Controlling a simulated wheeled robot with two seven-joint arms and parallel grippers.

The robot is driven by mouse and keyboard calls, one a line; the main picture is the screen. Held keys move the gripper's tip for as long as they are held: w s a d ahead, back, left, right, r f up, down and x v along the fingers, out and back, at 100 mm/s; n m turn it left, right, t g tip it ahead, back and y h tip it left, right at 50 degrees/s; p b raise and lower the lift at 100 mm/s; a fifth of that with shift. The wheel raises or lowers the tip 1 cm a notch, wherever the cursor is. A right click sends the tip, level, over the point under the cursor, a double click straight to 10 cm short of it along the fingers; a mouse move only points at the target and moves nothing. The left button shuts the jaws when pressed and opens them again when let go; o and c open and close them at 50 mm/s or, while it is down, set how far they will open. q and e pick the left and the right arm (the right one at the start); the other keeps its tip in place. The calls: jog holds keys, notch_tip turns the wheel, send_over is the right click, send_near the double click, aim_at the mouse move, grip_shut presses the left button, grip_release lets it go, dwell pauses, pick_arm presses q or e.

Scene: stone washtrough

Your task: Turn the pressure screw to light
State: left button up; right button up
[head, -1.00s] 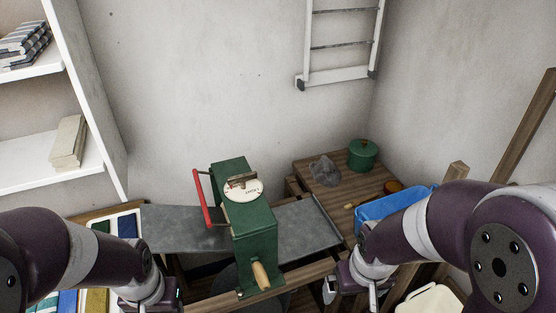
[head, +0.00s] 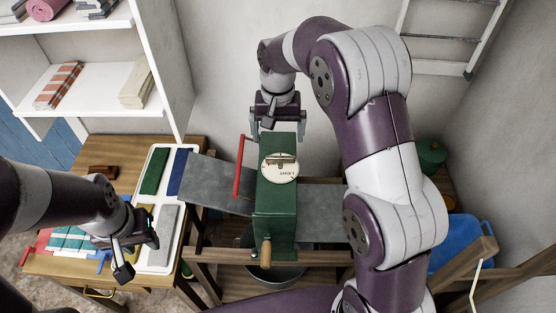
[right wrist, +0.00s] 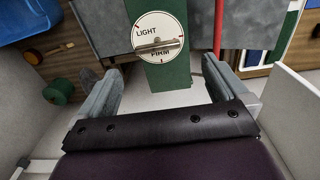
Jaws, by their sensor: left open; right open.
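The pressure screw (head: 281,159) is a metal crossbar on a white round dial (head: 278,172) on top of the green press (head: 275,210). In the right wrist view the bar (right wrist: 160,45) lies across the dial, between the word LIGHT and the partly covered word FIRM. My right gripper (head: 275,126) is open and empty at the back end of the press, behind the dial and apart from the bar. Its spread fingers (right wrist: 165,92) show in the right wrist view. My left gripper (head: 137,257) is open over the white tray at left, holding nothing.
A red lever (head: 239,168) stands along the left side of the press, close to the dial. A wooden handle (head: 266,252) sticks out in front. A blue bin (head: 458,240) is at right, partly behind my right arm.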

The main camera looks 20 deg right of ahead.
aim_at(280, 157)
jog(key=f, duration=0.2)
jog(key=d+f+p, duration=0.1)
jog(key=f, duration=0.3)
jog(key=shift+w+d+f, duration=0.2)
jog(key=shift+w+f, duration=0.2)
jog(key=shift+a+f+p, duration=0.2)
jog(key=shift+f+p, duration=0.25)
jog(key=shift+f, duration=0.55)
jog(key=shift+s+a+f, duration=0.15)
jog(key=shift+s+f, duration=0.05)
jog(key=shift+s, duration=0.05)
jog(key=shift+w+f, duration=0.1)
jog(key=shift+c, duration=0.9)
pick_arm(q)
jog(key=shift+w+d+f, duration=0.1)
jog(key=shift+w+d, duration=0.25)
jog(key=shift+d, duration=0.05)
pick_arm(e)
jog(key=c, duration=0.7)
